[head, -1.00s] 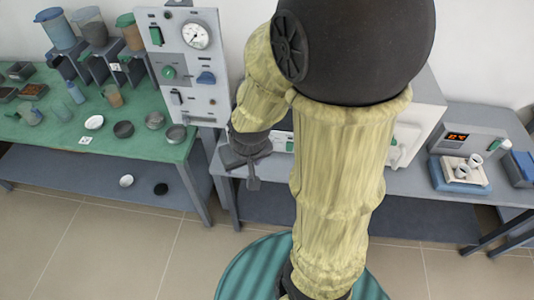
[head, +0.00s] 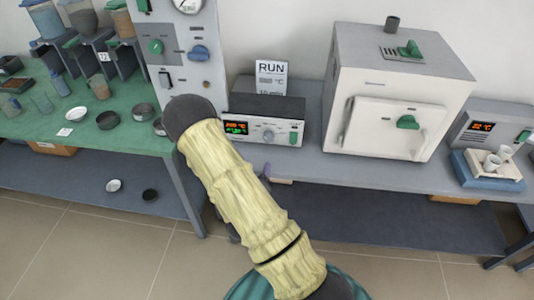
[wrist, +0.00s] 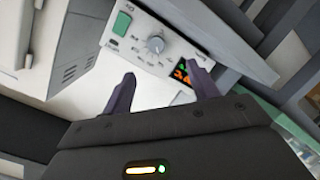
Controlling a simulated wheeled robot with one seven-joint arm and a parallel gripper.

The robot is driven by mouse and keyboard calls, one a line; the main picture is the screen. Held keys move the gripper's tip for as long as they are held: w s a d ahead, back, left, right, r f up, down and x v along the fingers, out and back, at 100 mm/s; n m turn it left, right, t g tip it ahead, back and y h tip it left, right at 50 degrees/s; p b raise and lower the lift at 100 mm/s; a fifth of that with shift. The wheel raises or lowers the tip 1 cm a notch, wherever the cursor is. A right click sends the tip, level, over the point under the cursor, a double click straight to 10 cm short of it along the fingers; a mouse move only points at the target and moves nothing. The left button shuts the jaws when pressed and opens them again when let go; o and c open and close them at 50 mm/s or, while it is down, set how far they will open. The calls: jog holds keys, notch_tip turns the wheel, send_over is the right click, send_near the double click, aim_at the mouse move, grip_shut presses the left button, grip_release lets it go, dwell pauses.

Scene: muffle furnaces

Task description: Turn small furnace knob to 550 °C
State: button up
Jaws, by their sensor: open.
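The control unit (head: 262,122) stands on the grey bench, left of a white furnace (head: 395,95). Its front has a lit red and green display (head: 236,127), a round grey knob (head: 268,136) and a green switch (head: 293,138). The wrist view shows the same knob (wrist: 155,44) upside down, with marks around it too small to read, and the display (wrist: 183,70) partly behind a finger. My gripper (wrist: 160,73) is open and empty. Its fingers point toward the panel, with the knob beyond the gap between them, apart from both. In the head view my arm mostly hides the gripper.
A RUN sign (head: 271,77) stands behind the control unit. A tall grey panel (head: 185,50) with switches stands to the left. A green table (head: 90,140) holds several dishes and jars. A scale-like instrument with cups (head: 490,165) is at right.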

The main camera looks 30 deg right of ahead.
aim_at(268, 140)
jog(key=f+n+t, duration=0.1)
jog(key=s+f+n+t+b, duration=0.1)
jog(key=shift+s+a+n+h, duration=0.15)
jog(key=shift+n+h, duration=0.25)
jog(key=p+x, duration=0.1)
jog(key=x, duration=1.6)
jog(key=shift+w+r+p, duration=0.25)
jog(key=shift+p, duration=0.1)
jog(key=c, duration=1)
